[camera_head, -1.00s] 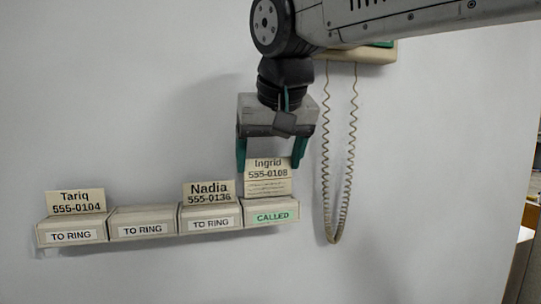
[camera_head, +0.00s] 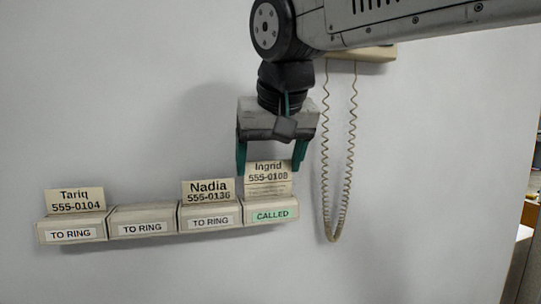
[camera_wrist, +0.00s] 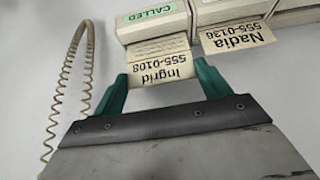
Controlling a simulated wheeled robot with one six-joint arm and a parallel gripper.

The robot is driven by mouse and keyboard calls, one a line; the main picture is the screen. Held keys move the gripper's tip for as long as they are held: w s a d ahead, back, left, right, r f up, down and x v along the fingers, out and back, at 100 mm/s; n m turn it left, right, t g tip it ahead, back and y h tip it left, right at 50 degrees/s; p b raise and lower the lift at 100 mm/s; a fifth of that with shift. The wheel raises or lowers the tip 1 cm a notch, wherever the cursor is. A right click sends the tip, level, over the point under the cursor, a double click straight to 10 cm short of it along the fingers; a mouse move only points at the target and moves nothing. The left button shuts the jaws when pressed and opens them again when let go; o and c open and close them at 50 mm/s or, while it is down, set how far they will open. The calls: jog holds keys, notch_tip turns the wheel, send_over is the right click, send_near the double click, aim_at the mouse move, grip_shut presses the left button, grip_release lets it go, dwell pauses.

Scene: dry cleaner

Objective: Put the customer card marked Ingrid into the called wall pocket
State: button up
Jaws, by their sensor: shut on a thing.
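The Ingrid card (camera_head: 268,178), cream with 555-0108 on it, is upright at the called pocket (camera_head: 271,213), which has a green CALLED label. The card's lower edge is hidden behind the pocket's front, so it appears partly inside. My gripper (camera_head: 270,163) is above the pocket, its green fingers shut on the card's two side edges. In the wrist view, the fingers hold the Ingrid card (camera_wrist: 163,70) at both sides, with the called pocket (camera_wrist: 150,20) just beyond.
Three TO RING pockets stand to the left. The Tariq card (camera_head: 75,201) is in the far left one, the middle one (camera_head: 142,221) shows no card, and the Nadia card (camera_head: 208,190) is beside the called pocket. A coiled phone cord (camera_head: 326,150) hangs to the right.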

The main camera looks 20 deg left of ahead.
jog(key=shift+f, duration=0.5)
dwell(0.3)
jog(key=shift+f, duration=0.4)
jog(key=o, duration=1)
jog(key=shift+f, duration=0.1)
notch_tip(320, 180, up, 7)
dwell(0.6)
